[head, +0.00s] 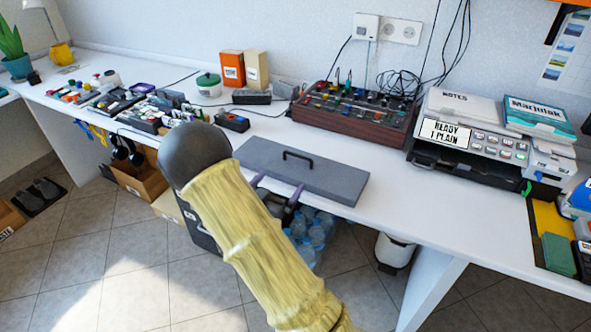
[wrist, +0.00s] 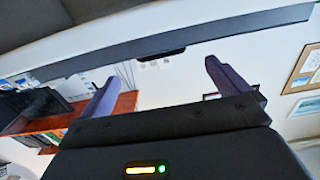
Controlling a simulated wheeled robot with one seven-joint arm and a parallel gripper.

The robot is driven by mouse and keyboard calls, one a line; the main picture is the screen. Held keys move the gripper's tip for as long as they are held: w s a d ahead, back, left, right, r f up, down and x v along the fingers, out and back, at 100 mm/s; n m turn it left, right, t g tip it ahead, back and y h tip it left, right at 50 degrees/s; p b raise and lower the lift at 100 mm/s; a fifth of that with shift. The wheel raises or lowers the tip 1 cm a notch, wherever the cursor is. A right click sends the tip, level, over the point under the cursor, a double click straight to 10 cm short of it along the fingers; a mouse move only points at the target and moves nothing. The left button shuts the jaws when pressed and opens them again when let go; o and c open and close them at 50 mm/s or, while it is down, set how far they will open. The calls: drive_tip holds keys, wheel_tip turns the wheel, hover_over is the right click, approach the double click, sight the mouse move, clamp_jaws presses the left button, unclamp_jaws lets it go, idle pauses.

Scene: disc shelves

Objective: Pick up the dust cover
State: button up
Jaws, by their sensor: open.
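The dust cover (head: 318,182) is a flat grey panel with a black bar handle (head: 298,155), lying on the white worktop near its front edge. In the wrist view the cover (wrist: 215,33) shows nearly edge-on as a dark strip across the top, with its handle (wrist: 160,56) sticking out from it. My gripper (head: 279,186) is at the cover's near edge, partly hidden behind my yellow-sleeved arm. In the wrist view my gripper (wrist: 165,85) has its two purple fingers wide apart, with nothing between them. The handle appears beyond the fingertips.
A wood-sided mixer panel (head: 352,115) with cables stands behind the cover. A printer-like machine (head: 470,140) is to the right. A small dark box (head: 232,122) and scattered parts lie to the left. Water bottles (head: 308,235) stand under the worktop (head: 400,195).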

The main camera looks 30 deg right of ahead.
sight(294, 168)
drive_tip(key=x, duration=0.4)
drive_tip(key=shift+d, duration=0.1)
drive_tip(key=shift+w+d, duration=0.1)
drive_tip(key=shift+w, duration=0.1)
drive_tip(key=shift+d, duration=0.1)
drive_tip(key=x, duration=0.3)
drive_tip(key=b+x, duration=0.1)
drive_tip(key=x, duration=0.1)
drive_tip(key=shift+r, duration=0.4)
drive_tip(key=c, duration=0.8)
